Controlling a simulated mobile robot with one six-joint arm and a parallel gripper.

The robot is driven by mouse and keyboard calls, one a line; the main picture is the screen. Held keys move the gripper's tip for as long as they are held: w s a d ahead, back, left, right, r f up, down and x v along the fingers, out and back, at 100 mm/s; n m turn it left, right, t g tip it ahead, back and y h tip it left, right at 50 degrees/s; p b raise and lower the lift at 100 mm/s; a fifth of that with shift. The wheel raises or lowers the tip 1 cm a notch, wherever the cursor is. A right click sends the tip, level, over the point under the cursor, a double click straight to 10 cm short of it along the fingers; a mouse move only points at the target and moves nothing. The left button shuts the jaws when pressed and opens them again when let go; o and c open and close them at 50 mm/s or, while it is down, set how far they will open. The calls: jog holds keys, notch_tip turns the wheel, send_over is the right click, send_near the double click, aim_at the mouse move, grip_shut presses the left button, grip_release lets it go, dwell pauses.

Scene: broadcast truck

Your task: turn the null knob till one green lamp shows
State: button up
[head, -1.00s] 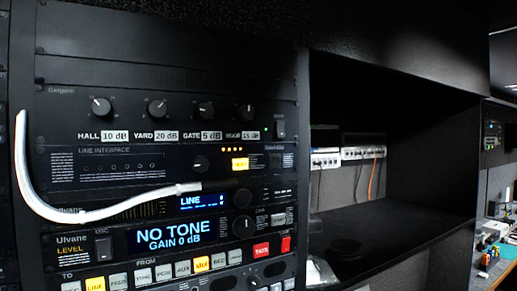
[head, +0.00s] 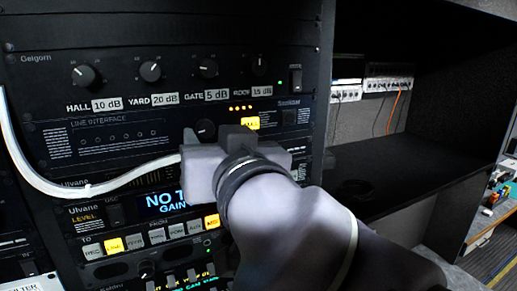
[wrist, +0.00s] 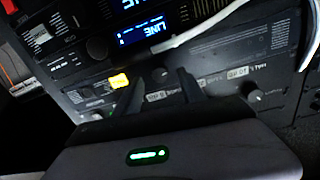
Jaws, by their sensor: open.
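The null knob (head: 205,129), small and dark, sits on the line interface panel (head: 110,138). It also shows in the wrist view (wrist: 160,75), between the fingertips. My gripper (head: 211,136) is open in front of that panel, one finger on each side of the knob in the picture. I cannot tell whether the fingers touch it. A row of several small lamps (head: 240,108) above and right of the knob glows amber; I see no green one in the row. A lit yellow button (head: 250,123) sits under the lamps and shows in the wrist view (wrist: 119,81).
A white cable (head: 90,188) sweeps across the rack to just beside my gripper. Four-knob gain panel (head: 150,75) is above. A blue display (head: 165,202) and buttons are below, partly hidden by my arm. An open dark shelf (head: 400,165) lies right.

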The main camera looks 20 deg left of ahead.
aim_at(208, 130)
jog(key=shift+x, duration=1.6)
jog(key=shift+s+d+r, duration=0.1)
jog(key=shift+r, duration=0.05)
grip_shut()
jog(key=shift+m, duration=0.3)
jog(key=m, duration=0.4)
jog(key=shift+b, duration=0.3)
jog(key=m, duration=0.4)
jog(key=m+b, duration=0.1)
jog(key=m, duration=0.3)
jog(key=shift+m+g, duration=0.3)
jog(key=shift+m, duration=0.1)
jog(key=shift+m+b, duration=0.3)
jog(key=shift+m, duration=1.8)
